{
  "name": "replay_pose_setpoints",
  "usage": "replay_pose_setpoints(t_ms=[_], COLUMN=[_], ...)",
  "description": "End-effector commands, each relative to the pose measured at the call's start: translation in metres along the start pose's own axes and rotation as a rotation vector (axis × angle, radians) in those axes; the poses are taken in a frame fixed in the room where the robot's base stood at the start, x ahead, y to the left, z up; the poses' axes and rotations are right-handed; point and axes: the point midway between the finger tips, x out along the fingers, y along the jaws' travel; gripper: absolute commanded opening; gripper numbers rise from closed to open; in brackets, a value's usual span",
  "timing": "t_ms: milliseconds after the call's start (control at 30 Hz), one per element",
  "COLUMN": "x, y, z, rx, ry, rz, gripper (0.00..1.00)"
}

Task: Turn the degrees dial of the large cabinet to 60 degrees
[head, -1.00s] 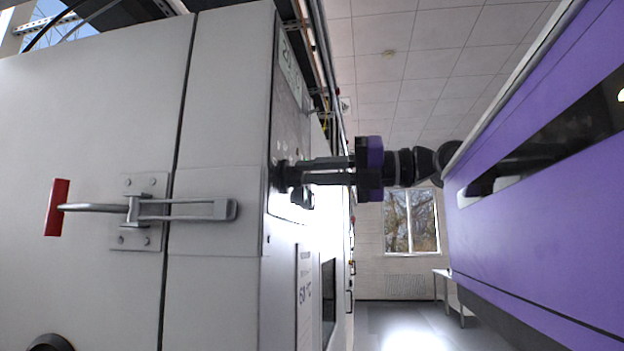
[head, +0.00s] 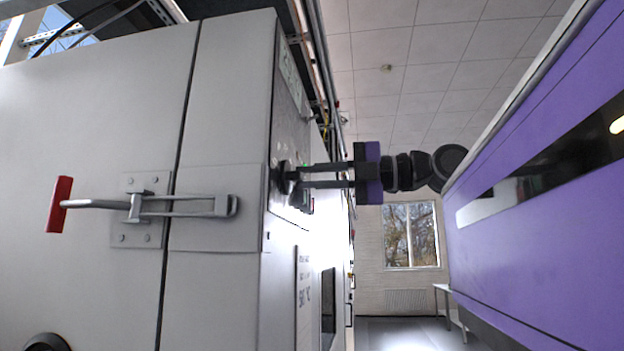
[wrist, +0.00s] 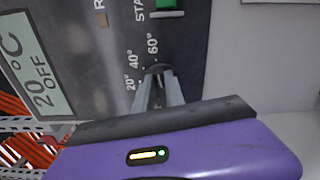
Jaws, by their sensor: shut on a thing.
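The large cabinet (head: 90,130) is light grey and fills the left of the head view. Its degrees dial (head: 279,178) is a black knob on the dark control panel. In the wrist view the dial (wrist: 157,69) is a dark round top, mostly hidden by the fingers, with 20°, 40° and 60° marks around it. The 60° mark lies just above it. Its pointer is too hidden to read. My gripper (head: 294,177) is shut on the dial, with its fingers (wrist: 158,86) on either side of it.
A display (wrist: 33,62) reading 20 °C OFF and a green button (wrist: 166,4) sit near the dial. A latch with a red handle (head: 60,204) projects from the cabinet's side. Floor (head: 400,332) is clear toward the window (head: 411,234).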

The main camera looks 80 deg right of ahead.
Motion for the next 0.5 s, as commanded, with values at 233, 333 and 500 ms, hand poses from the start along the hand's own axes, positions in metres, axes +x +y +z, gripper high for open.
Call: replay_pose_setpoints(t_ms=[233, 333, 500], x=[0.0, 0.0, 0.0], y=[-0.0008, -0.0009, -0.0008], z=[0.0006, 0.0006, 0.0005], rx=[0.009, 0.009, 0.008], ry=[0.0, 0.0, 0.0], rz=[-0.001, -0.001, -0.001], gripper=[0.0, 0.0, 0.36])
